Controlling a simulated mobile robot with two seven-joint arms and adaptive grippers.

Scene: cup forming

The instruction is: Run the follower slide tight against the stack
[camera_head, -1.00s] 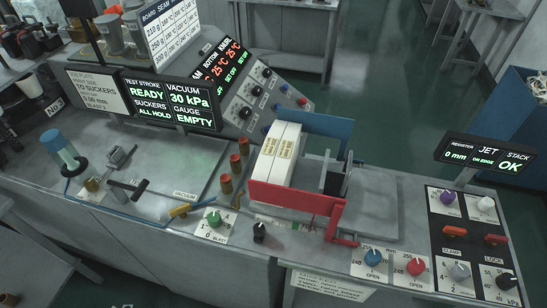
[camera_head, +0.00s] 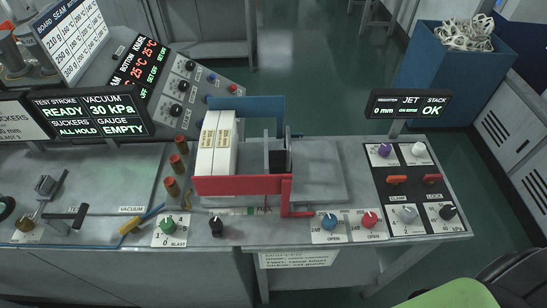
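The stack of white blanks (camera_head: 215,150) stands upright at the left end of the magazine, between a blue back wall (camera_head: 262,108) and a red front wall (camera_head: 240,185). The follower slide, a grey upright plate with a dark block (camera_head: 279,154), stands to the right of the stack. An open gap shows between the stack and the plate. The lower part of the slide is hidden behind the red wall. A red bracket (camera_head: 287,196) sits at the wall's right end. Neither gripper is in view.
A display (camera_head: 411,105) reads "STACK OK" and "0 mm". Blue and red knobs (camera_head: 329,222) line the front edge, and a black control panel (camera_head: 410,190) is at right. Copper-coloured posts (camera_head: 178,164) stand left of the stack. Bare grey plate lies right of the slide.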

